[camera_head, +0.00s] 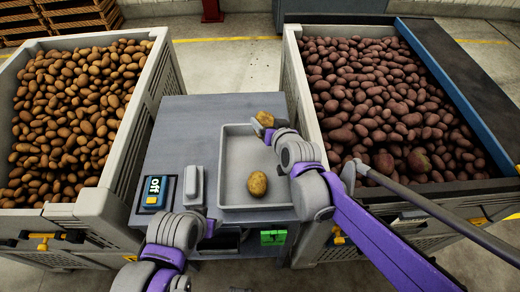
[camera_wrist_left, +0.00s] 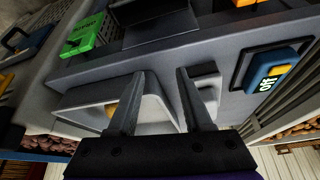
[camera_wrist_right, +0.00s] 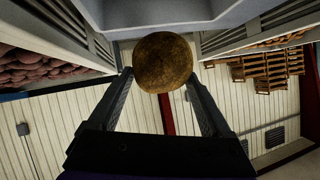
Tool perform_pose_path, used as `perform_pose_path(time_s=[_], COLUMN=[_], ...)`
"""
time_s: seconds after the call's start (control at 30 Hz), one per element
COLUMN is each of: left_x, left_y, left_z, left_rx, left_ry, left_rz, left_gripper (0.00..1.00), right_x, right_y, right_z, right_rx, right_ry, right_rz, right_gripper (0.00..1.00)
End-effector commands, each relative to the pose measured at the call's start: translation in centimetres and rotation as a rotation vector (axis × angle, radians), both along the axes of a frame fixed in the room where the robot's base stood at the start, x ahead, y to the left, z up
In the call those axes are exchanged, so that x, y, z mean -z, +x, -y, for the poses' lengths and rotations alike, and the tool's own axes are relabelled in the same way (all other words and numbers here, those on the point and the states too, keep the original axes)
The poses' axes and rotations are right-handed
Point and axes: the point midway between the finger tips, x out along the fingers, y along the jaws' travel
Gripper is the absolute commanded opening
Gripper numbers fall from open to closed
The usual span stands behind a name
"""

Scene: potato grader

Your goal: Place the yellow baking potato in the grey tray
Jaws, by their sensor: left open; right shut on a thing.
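A yellow-brown potato (camera_head: 265,118) is held by my right gripper (camera_wrist_right: 160,74) above the far edge of the grey tray (camera_head: 228,165). In the right wrist view this round potato (camera_wrist_right: 163,60) sits between the two fingertips. A second yellowish potato (camera_head: 257,184) lies in the near part of the tray. My left gripper (camera_wrist_left: 153,72) is open and empty. In the left wrist view the tray rim (camera_wrist_left: 160,88) shows between and beyond its fingers; in the head view its fingers are hard to make out.
The tray stands on a grey table (camera_head: 185,115) between a crate of brown potatoes (camera_head: 160,70) and a crate of dark reddish potatoes (camera_head: 296,75). A blue "OFF" box (camera_head: 153,190) and a pale grey block (camera_head: 194,184) are left of the tray. A green box (camera_head: 273,237) is at the front.

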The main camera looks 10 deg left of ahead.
Motion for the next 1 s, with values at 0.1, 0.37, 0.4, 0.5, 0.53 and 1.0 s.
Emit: perform_pose_path(time_s=[0.1, 0.37, 0.4, 0.5, 0.53, 1.0], left_x=[0.2, 0.9, 0.9, 1.0, 1.1, 1.5], left_y=[-0.1, -0.2, -0.3, -0.3, -0.3, -0.3], left_z=[0.0, 0.0, 0.0, 0.0, 0.0, 0.0], left_rx=[0.000, 0.000, 0.000, 0.000, 0.000, 0.000], left_ry=[0.000, 0.000, 0.000, 0.000, 0.000, 0.000], left_rz=[-0.001, -0.004, -0.004, -0.004, -0.005, -0.006], left_gripper=[0.50, 0.50, 0.50, 0.50, 0.50, 0.50], right_x=[0.9, 5.5, 5.9, 6.6, 7.0, 10.0], right_y=[0.0, 0.0, 0.0, 0.0, 0.0, -0.1], right_z=[0.0, 0.0, 0.0, 0.0, 0.0, 0.0], right_rx=[0.000, 0.000, 0.000, 0.000, 0.000, 0.000], right_ry=[0.000, 0.000, 0.000, 0.000, 0.001, 0.000], right_rz=[0.000, 0.000, 0.001, 0.001, 0.000, 0.001], right_gripper=[0.09, 0.09, 0.09, 0.09, 0.09, 0.09])
